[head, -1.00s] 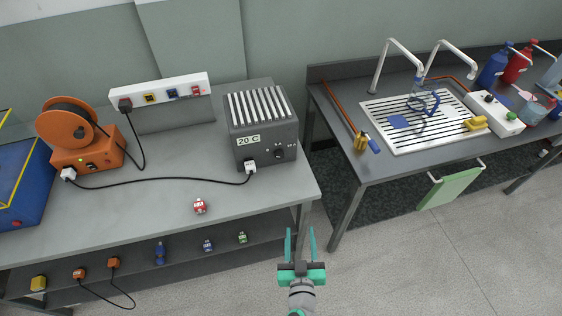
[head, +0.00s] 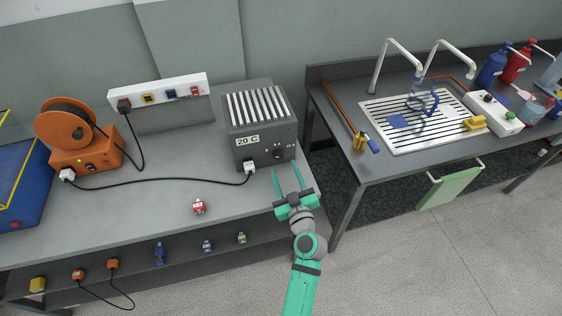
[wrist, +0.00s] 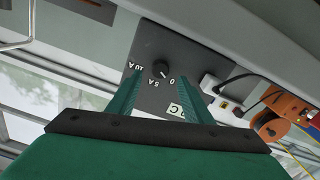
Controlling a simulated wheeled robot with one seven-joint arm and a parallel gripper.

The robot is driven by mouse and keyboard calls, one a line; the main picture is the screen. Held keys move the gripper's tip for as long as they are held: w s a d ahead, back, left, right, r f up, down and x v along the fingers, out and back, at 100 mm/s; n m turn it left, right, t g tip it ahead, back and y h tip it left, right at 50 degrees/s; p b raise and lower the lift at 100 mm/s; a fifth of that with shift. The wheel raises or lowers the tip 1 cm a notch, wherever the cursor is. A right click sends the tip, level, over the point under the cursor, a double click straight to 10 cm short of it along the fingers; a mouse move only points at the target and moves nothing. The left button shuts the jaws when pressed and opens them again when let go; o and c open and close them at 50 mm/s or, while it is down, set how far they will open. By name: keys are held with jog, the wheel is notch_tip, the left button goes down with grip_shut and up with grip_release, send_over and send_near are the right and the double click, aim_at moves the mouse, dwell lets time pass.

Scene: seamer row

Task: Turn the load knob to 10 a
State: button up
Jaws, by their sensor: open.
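The load knob (head: 278,153) is a small black dial on the front of the dark grey load box (head: 262,140), which has a ribbed top and a "20 C" label. In the wrist view the knob (wrist: 160,70) is seen face on, with the marks 0, 5 A and 10 A around it, upside down. Its exact setting is too small to read surely. My gripper (head: 284,167) is open and empty, just in front of the box and below the knob. In the wrist view its fingers (wrist: 161,83) point toward the panel, with the knob between their lines, apart from it.
A white plug (head: 250,167) with a black cable sits in the box front, left of the knob. The cable runs to an orange reel (head: 85,150). A red plug (head: 199,206) lies on the bench. A sink bench (head: 372,170) stands right, beyond a gap.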

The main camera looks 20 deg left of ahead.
aim_at(279, 157)
jog(key=shift+x, duration=2.35)
jog(key=c, duration=1.1)
